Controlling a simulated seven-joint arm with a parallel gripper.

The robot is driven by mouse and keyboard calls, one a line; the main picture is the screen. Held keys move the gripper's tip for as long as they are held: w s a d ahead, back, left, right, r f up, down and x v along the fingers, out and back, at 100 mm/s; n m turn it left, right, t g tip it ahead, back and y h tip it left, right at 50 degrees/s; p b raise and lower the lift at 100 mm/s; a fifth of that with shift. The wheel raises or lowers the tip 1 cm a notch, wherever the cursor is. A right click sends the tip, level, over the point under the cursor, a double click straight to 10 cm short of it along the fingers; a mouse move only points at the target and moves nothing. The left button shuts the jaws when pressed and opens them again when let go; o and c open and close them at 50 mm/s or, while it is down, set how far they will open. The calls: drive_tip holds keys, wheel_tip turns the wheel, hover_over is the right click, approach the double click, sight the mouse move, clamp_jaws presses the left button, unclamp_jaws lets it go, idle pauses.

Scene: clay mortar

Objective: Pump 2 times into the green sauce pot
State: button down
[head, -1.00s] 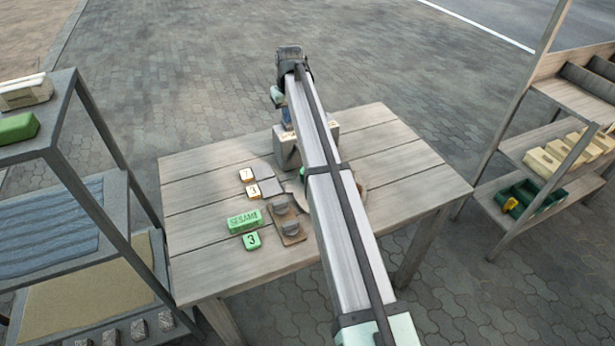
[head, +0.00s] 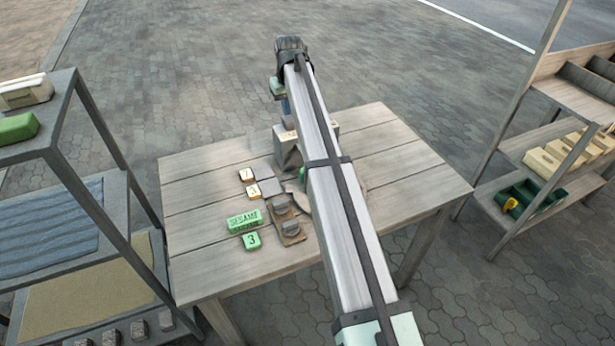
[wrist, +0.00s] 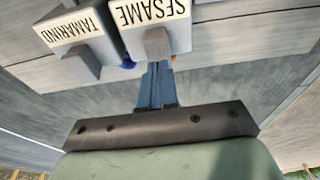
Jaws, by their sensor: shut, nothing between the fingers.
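My gripper (wrist: 157,70) is shut and empty. In the wrist view its fingertips are just at the protruding grey part (wrist: 158,43) of the dispenser labelled SESAME (wrist: 150,16); I cannot tell whether they touch. A dispenser labelled TAMARIND (wrist: 78,36) stands beside it. In the head view my gripper (head: 286,112) is over the far side of the table, near a grey dispenser block (head: 285,148) partly hidden by my arm. A small green patch (head: 302,173) shows beside my arm, perhaps part of the green pot; the rest is hidden.
Shelves stand left (head: 150,205) and right (head: 510,195). The table's right side is clear.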

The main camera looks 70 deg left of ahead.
drive_tip(key=shift+f, duration=1.2)
idle(0.5)
drive_tip(key=shift+f, duration=0.2)
drive_tip(key=shift+r, duration=1.45)
drive_tip(key=shift+r, duration=2.5)
